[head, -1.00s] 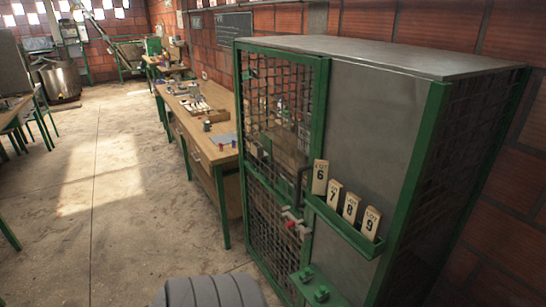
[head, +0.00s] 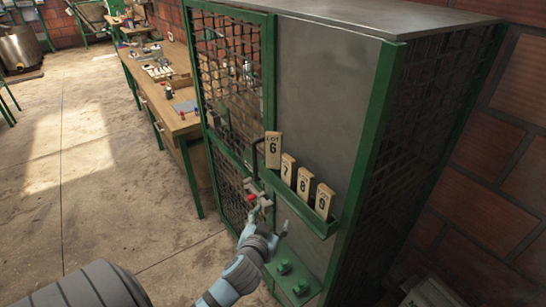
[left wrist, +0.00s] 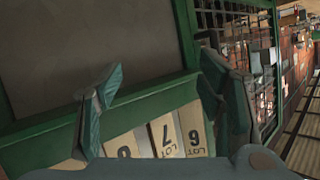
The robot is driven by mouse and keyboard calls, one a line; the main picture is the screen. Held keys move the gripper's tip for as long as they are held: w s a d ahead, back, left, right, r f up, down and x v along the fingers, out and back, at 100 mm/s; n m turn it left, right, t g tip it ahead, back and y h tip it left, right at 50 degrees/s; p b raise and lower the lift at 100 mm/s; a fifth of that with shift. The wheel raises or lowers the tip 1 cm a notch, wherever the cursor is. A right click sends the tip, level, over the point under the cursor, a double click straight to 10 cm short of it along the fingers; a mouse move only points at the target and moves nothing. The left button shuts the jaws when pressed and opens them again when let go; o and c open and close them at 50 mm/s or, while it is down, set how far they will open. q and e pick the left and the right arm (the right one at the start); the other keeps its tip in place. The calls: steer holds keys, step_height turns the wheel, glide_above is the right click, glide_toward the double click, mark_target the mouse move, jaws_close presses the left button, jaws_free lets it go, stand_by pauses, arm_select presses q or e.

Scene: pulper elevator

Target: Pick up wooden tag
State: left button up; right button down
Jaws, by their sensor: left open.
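Several wooden tags with lot numbers stand in a green rack (head: 310,217) on the cabinet front. The tag marked 6 (head: 273,150) is at the left end and stands highest; the tag marked 7 (head: 287,169) is beside it. Two more tags (head: 304,185) (head: 323,201) follow to the right. My left gripper (head: 268,217) is open and empty, in front of and below the rack. My right gripper is out of view.
The cabinet (head: 325,90) has green framing, mesh doors and a dark handle beside the tags. A latch with a red part (head: 251,198) and a green ledge with knobs (head: 292,280) are close to my left gripper. A wooden workbench (head: 160,95) stands behind; floor at left is clear.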

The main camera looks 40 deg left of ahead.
mark_target(273, 137)
arm_select(q)
step_height(273, 137, up, 19)
steer(key=s+a+n+t+y, duration=0.1)
steer(key=s+n+t+y, duration=0.1)
steer(key=n+t+y, duration=0.1)
steer(key=p+x, duration=0.2)
steer(key=x, duration=1.1)
steer(key=shift+w+d+f, duration=0.1)
steer(key=shift+w+f, duration=0.05)
steer(key=shift+w+a+f, duration=0.15)
steer(key=shift+w+a, duration=0.1)
steer(key=shift+w, duration=0.2)
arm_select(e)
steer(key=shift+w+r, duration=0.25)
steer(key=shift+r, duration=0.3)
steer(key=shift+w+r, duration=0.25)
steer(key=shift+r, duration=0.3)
arm_select(q)
steer(key=c, duration=1.4)
steer(key=shift+o, duration=0.2)
